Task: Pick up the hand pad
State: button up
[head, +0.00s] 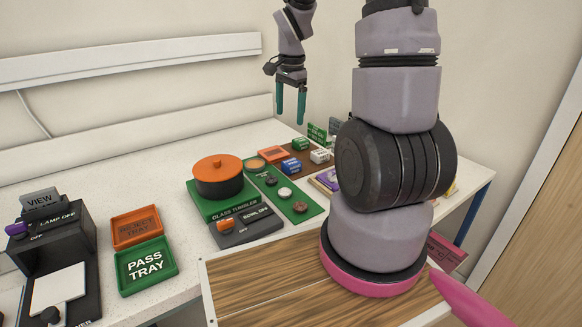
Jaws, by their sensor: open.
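My gripper (291,103) is open and empty, with teal fingers pointing down. It hangs above the back of the white worktop, over the area of small coloured blocks. There a green block (300,144), a blue block (291,167), a white block (319,156) and a flat orange piece (272,155) lie on a brown mat. The hand pad may be one of these; the print is too small to tell which. A purple and yellow item (328,180) lies to their right, partly hidden behind my arm.
An orange-lidded bowl (218,172) stands on a green base labelled glass tumbler. A green strip (302,220) holds small pieces. A reject tray (137,226), a pass tray (147,265) and a black viewer (58,240) stand at left. The rear worktop left of the bowl is clear.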

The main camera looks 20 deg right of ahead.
jog(key=m+g, duration=0.1)
jog(key=m, duration=0.1)
send_over(292, 162)
notch_tip(292, 162, down, 12)
jog(key=shift+w+r, duration=0.1)
jog(key=shift+w, duration=0.05)
jog(key=shift+f, duration=3.25)
jog(key=c, duration=1.4)
